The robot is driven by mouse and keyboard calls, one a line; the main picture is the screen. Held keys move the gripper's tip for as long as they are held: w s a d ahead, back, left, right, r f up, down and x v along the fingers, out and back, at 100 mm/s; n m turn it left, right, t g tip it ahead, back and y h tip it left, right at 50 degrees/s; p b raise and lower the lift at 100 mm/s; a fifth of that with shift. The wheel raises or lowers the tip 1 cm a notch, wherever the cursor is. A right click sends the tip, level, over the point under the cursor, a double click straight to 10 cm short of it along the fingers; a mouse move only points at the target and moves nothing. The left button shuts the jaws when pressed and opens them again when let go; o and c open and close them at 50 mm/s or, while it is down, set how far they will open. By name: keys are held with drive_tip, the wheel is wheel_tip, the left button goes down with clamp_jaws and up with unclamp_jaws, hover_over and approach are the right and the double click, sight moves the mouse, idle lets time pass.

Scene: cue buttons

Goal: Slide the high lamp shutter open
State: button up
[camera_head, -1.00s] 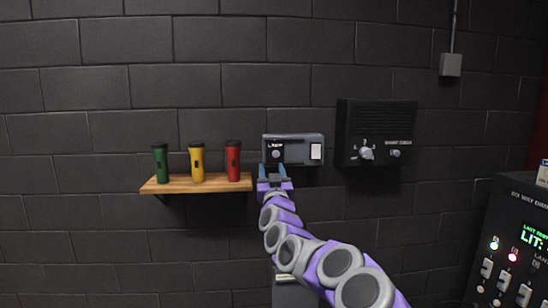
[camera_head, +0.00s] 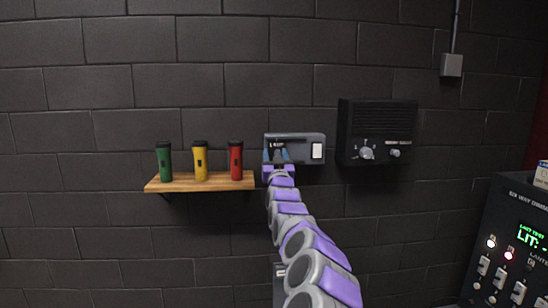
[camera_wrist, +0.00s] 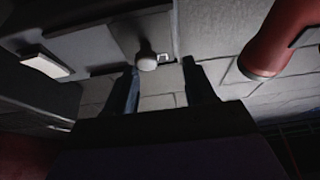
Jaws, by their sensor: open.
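The lamp box (camera_head: 305,137) is a grey unit on the wall, with a dark plate marked with a lamp label on its left and a white rectangle (camera_head: 317,151) on its right. My gripper (camera_head: 277,152) is in front of the dark plate and hides much of it, including its knob. In the wrist view the dark shutter plate (camera_wrist: 134,28) carries a round pale knob (camera_wrist: 147,60). The knob appears between my two open fingers (camera_wrist: 160,67), closer to the left one. Nothing is gripped. I cannot tell whether a finger touches the knob.
A wooden shelf (camera_head: 200,184) left of the box holds a green torch (camera_head: 164,162), a yellow torch (camera_head: 200,162) and a red torch (camera_head: 236,162). A black speaker panel with knobs (camera_head: 377,130) is close on the right. A control console (camera_head: 515,250) stands at lower right.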

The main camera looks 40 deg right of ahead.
drive_tip(key=shift+w+d+f, duration=0.15)
drive_tip(key=shift+d+f, duration=0.1)
drive_tip(key=shift+d, duration=0.35)
drive_tip(key=shift+w+d+f, duration=0.1)
drive_tip(key=shift+d+f, duration=0.15)
drive_tip(key=shift+d, duration=0.35)
drive_tip(key=shift+d+f, duration=0.1)
drive_tip(key=shift+d, duration=0.2)
drive_tip(key=shift+c, duration=0.8)
drive_tip(key=shift+s+d, duration=0.1)
drive_tip(key=shift+d, duration=0.05)
drive_tip(key=shift+c, duration=0.6)
drive_tip(key=shift+a, duration=1)
drive_tip(key=c, duration=0.5)
drive_tip(key=shift+c, duration=0.5)
drive_tip(key=shift+d+r, duration=0.2)
drive_tip(key=shift+r, duration=0.05)
clamp_jaws()
